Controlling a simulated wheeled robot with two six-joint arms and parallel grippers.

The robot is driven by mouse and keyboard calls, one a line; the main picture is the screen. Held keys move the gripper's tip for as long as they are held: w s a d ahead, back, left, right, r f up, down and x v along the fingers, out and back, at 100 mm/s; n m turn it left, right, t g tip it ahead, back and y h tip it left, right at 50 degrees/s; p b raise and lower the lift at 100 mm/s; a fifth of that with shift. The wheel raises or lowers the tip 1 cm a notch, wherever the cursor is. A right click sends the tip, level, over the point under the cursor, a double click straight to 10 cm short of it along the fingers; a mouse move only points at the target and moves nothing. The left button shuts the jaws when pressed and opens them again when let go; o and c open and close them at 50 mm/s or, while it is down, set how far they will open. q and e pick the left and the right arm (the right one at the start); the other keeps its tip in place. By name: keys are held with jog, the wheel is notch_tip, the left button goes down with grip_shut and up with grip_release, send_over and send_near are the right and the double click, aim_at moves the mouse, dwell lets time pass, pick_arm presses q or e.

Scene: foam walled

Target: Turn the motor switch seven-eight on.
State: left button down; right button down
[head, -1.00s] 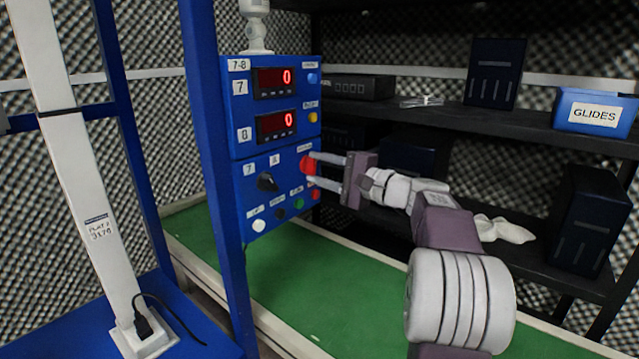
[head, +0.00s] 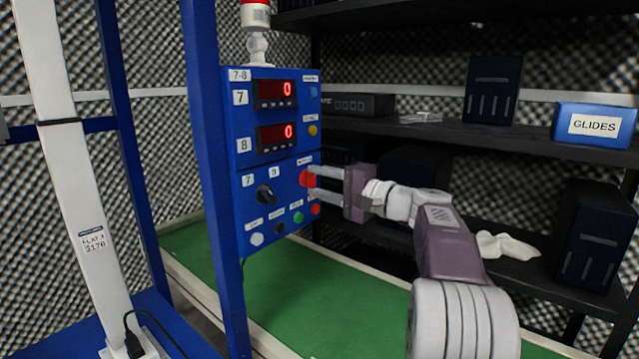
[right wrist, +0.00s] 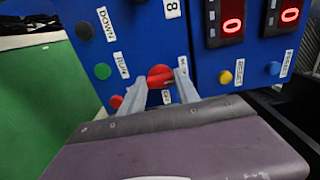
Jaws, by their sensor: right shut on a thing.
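The blue control panel (head: 235,150) marked 7-8 is in the middle of the head view. A round red knob (head: 307,178) sits on its lower right part; its label is too small to read. My right gripper (head: 312,182) reaches in from the right, its two pale fingers shut on the red knob. In the right wrist view the red knob (right wrist: 160,75) shows between the fingertips (right wrist: 162,80), partly hidden by them. A black rotary knob (head: 265,194) is to its left on the panel. My left gripper is not in view.
Two displays (head: 275,92) on the panel read 0. Small white, black, green and red buttons sit below the knobs. A blue post (head: 212,150) stands close left of the panel. Dark shelves (head: 470,130) with boxes and a GLIDES bin (head: 594,125) stand behind.

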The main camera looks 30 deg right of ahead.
jog(key=c, duration=0.9)
grip_release()
jog(key=p+v, duration=0.2)
jog(key=v, duration=0.7)
jog(key=shift+p, duration=0.4)
